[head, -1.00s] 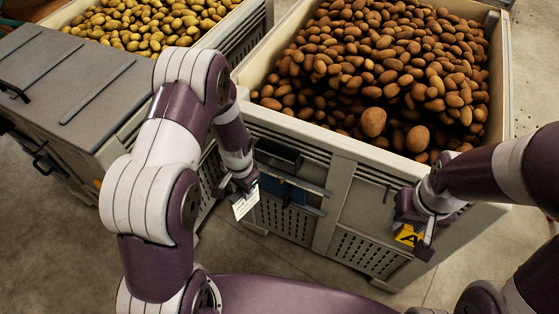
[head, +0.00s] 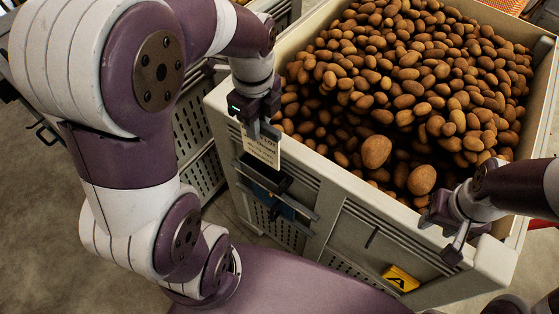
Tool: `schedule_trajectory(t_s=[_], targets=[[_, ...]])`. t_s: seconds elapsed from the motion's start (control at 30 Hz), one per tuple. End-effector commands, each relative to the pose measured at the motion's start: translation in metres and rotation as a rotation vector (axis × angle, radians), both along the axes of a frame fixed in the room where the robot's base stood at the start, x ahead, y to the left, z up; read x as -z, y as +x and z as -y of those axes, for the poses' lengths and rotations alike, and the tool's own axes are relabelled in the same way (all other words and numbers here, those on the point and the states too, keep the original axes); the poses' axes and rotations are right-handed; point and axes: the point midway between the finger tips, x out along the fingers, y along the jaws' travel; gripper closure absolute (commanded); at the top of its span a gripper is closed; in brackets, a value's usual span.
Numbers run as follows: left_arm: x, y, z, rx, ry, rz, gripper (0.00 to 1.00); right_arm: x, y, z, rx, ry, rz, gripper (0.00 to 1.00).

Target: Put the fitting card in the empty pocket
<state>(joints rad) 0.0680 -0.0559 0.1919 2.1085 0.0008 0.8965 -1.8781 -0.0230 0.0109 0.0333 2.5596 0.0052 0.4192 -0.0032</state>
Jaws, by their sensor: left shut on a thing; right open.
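My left gripper (head: 262,130) is shut on a pale card (head: 262,150) with dark print, including the word "LOT". The card hangs down in front of the upper rim of the brown-potato crate (head: 345,185). Just below it is a dark pocket (head: 264,178) on the crate's front; the card's lower edge is close to its mouth, and I cannot tell whether they touch. A yellow card (head: 400,279) marked "A" is low on the right of the crate's front. My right gripper (head: 449,243) is open and empty by the crate's right front, above the yellow card.
Brown potatoes (head: 415,90) fill the crate. A blue panel (head: 271,203) and rails sit below the dark pocket. Another crate (head: 198,145) stands to the left, partly behind my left arm. Bare concrete floor (head: 35,215) shows at left.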

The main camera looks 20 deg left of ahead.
Motion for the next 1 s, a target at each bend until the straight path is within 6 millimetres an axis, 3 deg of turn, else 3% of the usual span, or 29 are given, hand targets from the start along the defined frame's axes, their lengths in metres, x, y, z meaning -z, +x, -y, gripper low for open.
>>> schedule_trajectory(t_s=[0.2, 0.5, 0.87, 0.9, 0.97, 1.0], targets=[[0.046, -0.003, 0.000, 0.017, -0.001, -0.006, 1.00, 0.007, 0.000, 0.000, 0.000, 0.000, -0.001, 0.57], [0.095, -0.002, 0.000, 0.015, 0.000, -0.003, 1.00, 0.013, 0.000, 0.000, 0.000, 0.000, -0.001, 0.57], [0.100, -0.002, 0.000, 0.014, -0.001, -0.001, 1.00, 0.015, 0.000, 0.000, 0.000, 0.000, 0.000, 0.57], [0.100, -0.002, 0.000, 0.014, 0.000, -0.001, 0.75, 0.015, 0.000, 0.000, 0.000, 0.000, 0.000, 0.57], [0.099, -0.002, 0.000, 0.014, 0.000, -0.001, 0.55, 0.014, 0.000, 0.000, 0.000, 0.000, 0.000, 0.57], [0.099, -0.002, 0.000, 0.014, 0.000, -0.001, 0.52, 0.014, 0.000, 0.000, 0.000, 0.000, 0.000, 0.57]])
